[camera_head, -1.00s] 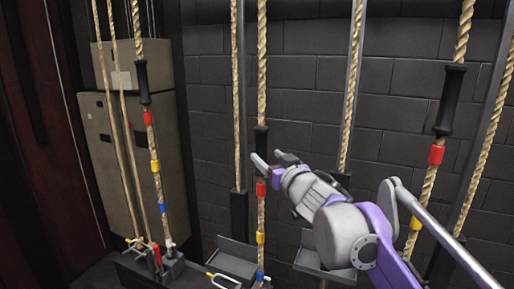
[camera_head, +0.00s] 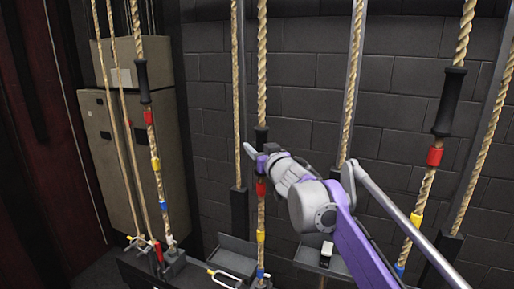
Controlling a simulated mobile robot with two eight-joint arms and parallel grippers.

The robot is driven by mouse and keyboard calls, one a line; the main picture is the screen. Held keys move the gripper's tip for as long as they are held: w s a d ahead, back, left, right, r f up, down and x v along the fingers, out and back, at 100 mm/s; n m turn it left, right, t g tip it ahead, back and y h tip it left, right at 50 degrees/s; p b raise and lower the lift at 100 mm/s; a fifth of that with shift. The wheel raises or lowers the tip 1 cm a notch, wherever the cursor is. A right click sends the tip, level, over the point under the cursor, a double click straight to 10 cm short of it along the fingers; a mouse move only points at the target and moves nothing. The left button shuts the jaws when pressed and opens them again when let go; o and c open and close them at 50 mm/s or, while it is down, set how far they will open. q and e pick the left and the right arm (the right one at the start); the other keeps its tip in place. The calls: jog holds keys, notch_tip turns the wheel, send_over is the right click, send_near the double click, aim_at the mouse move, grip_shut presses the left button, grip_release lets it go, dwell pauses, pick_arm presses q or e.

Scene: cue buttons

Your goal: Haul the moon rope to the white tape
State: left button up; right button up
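Three ropes carry black grips and red, yellow and blue tape bands: a left rope (camera_head: 156,178), a middle rope (camera_head: 261,212) and a right rope (camera_head: 426,187). I cannot make out a moon sign on any of them. A small whitish patch (camera_head: 170,240) shows low on the left rope; I cannot tell whether it is tape. My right gripper (camera_head: 258,152) is at the lower end of the middle rope's black grip (camera_head: 261,135), above its red band (camera_head: 260,188). One finger shows left of the rope; its closure is unclear. My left gripper is out of view.
Dark metal brackets (camera_head: 233,258) stand below the ropes. A red handle (camera_head: 158,250) and a yellow-framed handle (camera_head: 222,276) are at the lower left. A block wall (camera_head: 310,60) lies behind.

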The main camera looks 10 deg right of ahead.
grip_shut()
dwell(1.1)
